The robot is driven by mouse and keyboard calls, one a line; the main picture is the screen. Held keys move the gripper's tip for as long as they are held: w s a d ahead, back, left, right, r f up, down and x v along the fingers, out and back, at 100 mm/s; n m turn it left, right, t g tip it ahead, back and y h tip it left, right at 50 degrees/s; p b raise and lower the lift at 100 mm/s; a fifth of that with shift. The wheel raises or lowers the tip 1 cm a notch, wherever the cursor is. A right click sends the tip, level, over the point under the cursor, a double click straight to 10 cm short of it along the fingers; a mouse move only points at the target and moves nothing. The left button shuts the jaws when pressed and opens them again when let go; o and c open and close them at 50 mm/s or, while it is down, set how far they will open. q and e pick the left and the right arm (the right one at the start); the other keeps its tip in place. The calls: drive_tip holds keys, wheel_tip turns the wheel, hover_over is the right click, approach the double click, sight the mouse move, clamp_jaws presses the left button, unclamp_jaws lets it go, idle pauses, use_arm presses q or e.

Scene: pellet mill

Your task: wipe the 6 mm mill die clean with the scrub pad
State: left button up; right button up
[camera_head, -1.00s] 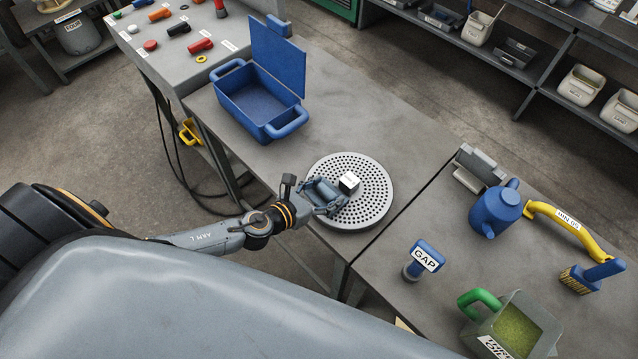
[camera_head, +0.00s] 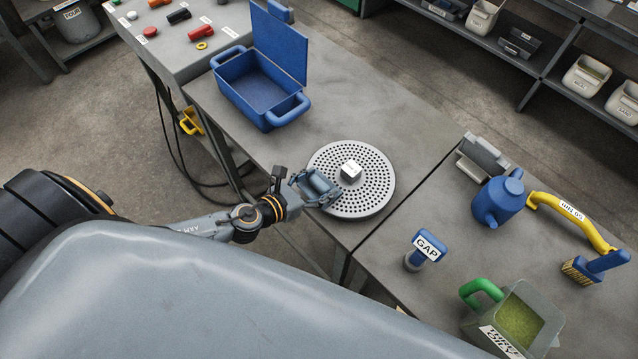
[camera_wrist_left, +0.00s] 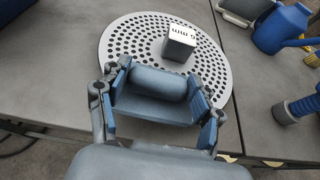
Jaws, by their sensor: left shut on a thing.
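The mill die (camera_head: 378,196) is a flat round grey disc full of holes, lying on the metal table. A small white block marked 6 mm (camera_head: 351,171) stands at its middle, and it also shows in the left wrist view (camera_wrist_left: 180,42). My left gripper (camera_head: 316,186) is at the die's near left edge. It is shut on the scrub pad (camera_wrist_left: 155,98), a grey-blue block with a rounded grip, held between both fingers. The pad covers part of the die's rim; I cannot tell whether it touches. My right gripper is not in view.
An open blue box (camera_head: 262,88) stands behind the die. On the right table are a blue can (camera_head: 498,200), a GAP-labelled tool (camera_head: 428,248), a brush (camera_head: 594,266) and a scoop of green material (camera_head: 518,322). A seam divides the tables.

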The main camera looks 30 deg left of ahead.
use_arm(q)
drive_tip(key=a, duration=0.1)
drive_tip(key=w+a+b, duration=0.1)
drive_tip(key=shift+a+f, duration=0.15)
drive_tip(key=shift+a, duration=0.2)
drive_tip(key=shift+w+a, duration=0.3)
drive_tip(key=shift+a, duration=0.3)
drive_tip(key=shift+d, duration=0.1)
drive_tip(key=shift+s+d, duration=0.25)
drive_tip(key=shift+d, duration=0.25)
drive_tip(key=shift+s+d+r+p, duration=0.1)
drive_tip(key=shift+s+d+p, duration=0.25)
drive_tip(key=shift+d, duration=0.3)
drive_tip(key=shift+s+d+r+p, duration=0.1)
drive_tip(key=shift+s+d+p, duration=0.1)
drive_tip(key=shift+d+p, duration=0.35)
drive_tip(key=shift+s+d+f, duration=0.1)
drive_tip(key=shift+d, duration=0.3)
